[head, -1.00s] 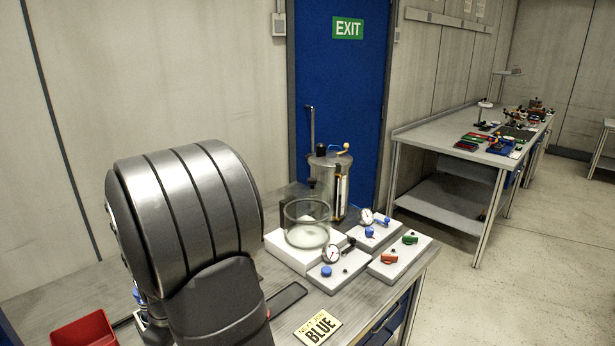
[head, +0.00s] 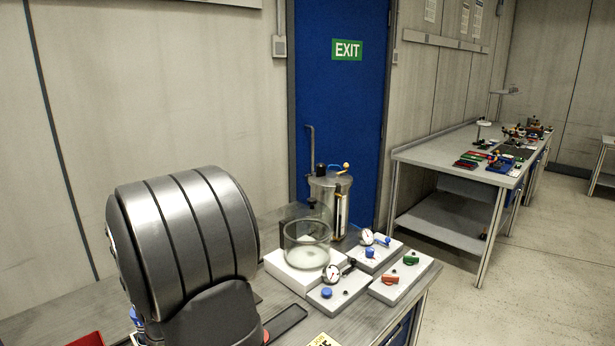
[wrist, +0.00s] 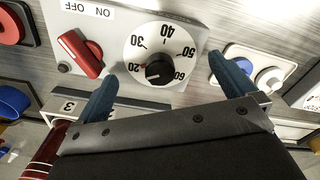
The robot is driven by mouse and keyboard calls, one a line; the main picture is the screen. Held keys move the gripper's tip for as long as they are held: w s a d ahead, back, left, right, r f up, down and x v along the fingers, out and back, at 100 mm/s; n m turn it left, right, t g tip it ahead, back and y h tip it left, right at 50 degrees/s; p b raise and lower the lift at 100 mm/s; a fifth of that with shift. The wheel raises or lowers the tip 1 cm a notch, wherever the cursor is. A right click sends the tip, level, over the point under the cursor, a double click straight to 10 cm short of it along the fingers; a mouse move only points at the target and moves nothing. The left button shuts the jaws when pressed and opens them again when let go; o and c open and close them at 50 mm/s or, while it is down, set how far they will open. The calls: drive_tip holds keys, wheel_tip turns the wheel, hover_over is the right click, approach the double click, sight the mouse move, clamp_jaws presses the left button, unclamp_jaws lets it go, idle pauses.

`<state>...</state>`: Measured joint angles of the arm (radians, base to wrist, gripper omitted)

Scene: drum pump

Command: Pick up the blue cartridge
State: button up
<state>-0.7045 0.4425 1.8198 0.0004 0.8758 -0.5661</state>
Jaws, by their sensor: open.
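My gripper (wrist: 163,68) shows in the wrist view as two blue fingers, spread apart with nothing between them. They are over a grey panel with a round dial (wrist: 160,45). I cannot make out the blue cartridge for certain in either view. A round blue part (wrist: 12,101) is at the left edge of the wrist view, left of the fingers; I cannot tell what it belongs to. A red cylinder (wrist: 45,155) lies partly hidden at the lower left. In the head view my grey arm hides the gripper and the bench around it.
The panel has a red switch (wrist: 80,52); a red knob (wrist: 10,25) is left of it.

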drive_tip(key=c, duration=0.5)
drive_tip(key=shift+o, duration=0.2)
drive_tip(key=w+a+r+n, duration=0.2)
drive_tip(key=w+a+r, duration=0.2)
drive_tip(key=r, duration=0.3)
drive_tip(key=w+a+r+n, duration=0.2)
drive_tip(key=w+a+r, duration=0.15)
drive_tip(key=r, duration=0.45)
drive_tip(key=w+a+r+n, duration=0.2)
drive_tip(key=w+a+r, duration=0.15)
drive_tip(key=r, duration=0.35)
drive_tip(key=f, duration=1.6)
drive_tip(key=shift+s+a+f, duration=0.15)
drive_tip(key=shift+s+f, duration=0.05)
drive_tip(key=shift+f, duration=0.2)
